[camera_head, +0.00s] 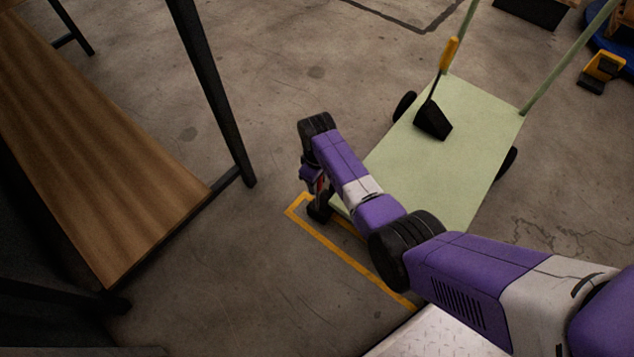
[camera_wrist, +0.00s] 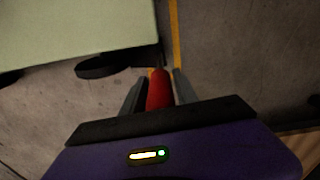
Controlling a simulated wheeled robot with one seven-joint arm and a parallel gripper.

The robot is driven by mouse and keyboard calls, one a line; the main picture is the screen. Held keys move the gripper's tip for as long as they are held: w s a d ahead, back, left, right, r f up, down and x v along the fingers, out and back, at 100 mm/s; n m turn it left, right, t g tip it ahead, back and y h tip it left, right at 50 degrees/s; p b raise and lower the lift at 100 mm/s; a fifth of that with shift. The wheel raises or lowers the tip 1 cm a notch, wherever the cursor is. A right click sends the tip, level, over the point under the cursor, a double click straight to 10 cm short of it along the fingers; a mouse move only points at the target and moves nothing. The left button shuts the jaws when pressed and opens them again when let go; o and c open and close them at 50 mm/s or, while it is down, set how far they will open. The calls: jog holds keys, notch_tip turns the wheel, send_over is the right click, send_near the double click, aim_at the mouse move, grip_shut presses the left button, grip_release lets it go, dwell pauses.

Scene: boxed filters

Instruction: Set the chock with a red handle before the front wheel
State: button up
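The chock's red handle (camera_wrist: 158,92) stands between my fingers in the wrist view, and they appear closed against it. My gripper (camera_head: 317,183) points down by the near left corner of the pale green cart (camera_head: 460,130) in the head view. A dark block, the chock's wedge (camera_head: 320,208), shows just below the gripper at floor level, partly hidden. I cannot tell whether it touches the floor. In the wrist view a black cart wheel (camera_wrist: 97,67) lies left of the handle, under the deck edge, with dark wedge between them.
A yellow floor outline (camera_head: 335,248) runs by the cart's near end. A black wedge with a yellow handle (camera_head: 434,118) stands on the deck. A wooden bench (camera_head: 90,150) with dark legs is at the left. Another yellow-and-black object (camera_head: 600,70) lies far right.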

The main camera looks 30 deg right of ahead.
jog(key=shift+o, duration=1)
jog(key=shift+s+f, duration=0.15)
notch_tip(320, 180, up, 8)
jog(key=p, duration=0.4)
